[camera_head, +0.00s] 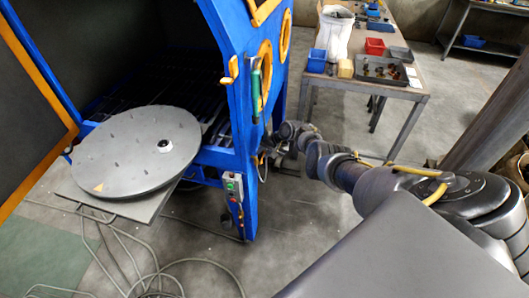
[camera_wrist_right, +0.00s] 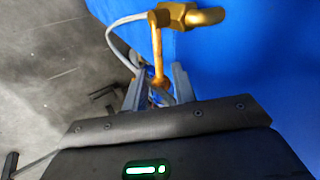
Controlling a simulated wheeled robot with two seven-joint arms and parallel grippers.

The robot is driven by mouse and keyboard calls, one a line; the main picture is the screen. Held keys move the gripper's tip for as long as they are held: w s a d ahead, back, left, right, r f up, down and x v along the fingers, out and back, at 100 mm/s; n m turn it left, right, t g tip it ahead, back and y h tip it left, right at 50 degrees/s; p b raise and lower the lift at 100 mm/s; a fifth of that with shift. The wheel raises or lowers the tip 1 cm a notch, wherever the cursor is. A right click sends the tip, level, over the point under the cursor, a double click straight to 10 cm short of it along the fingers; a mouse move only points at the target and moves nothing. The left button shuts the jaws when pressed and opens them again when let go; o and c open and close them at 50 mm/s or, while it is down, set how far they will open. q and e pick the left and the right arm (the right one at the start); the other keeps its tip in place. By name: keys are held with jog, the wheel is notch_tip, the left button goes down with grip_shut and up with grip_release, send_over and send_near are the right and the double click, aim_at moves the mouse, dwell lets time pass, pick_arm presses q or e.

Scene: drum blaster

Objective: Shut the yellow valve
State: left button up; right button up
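The yellow valve shows in the right wrist view as a brass-coloured fitting (camera_wrist_right: 185,16) on a blue panel. Its slim lever (camera_wrist_right: 157,50) runs down towards my right gripper (camera_wrist_right: 159,88). The two fingers are apart, one on each side of the lever's lower end. I cannot tell whether either finger touches it. In the head view my right gripper (camera_head: 272,150) is beside the blue cabinet's front post, small and partly hidden. I cannot make out the valve there. My left gripper is not in view.
The blue cabinet (camera_head: 245,185) has a round grey turntable (camera_head: 135,150) at its opening. A control box with buttons (camera_head: 232,187) sits low on the post. A grey hose (camera_wrist_right: 122,45) runs beside the valve. A workbench (camera_head: 385,88) with bins stands behind. Cables lie on the floor.

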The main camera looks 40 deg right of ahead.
jog(key=shift+r, duration=0.1)
jog(key=shift+s+d+r+p, duration=0.15)
jog(key=shift+r+p, duration=0.15)
jog(key=shift+p, duration=0.1)
jog(key=p+v, duration=0.5)
jog(key=v, duration=0.5)
jog(key=shift+p, duration=0.35)
jog(key=shift+f, duration=0.1)
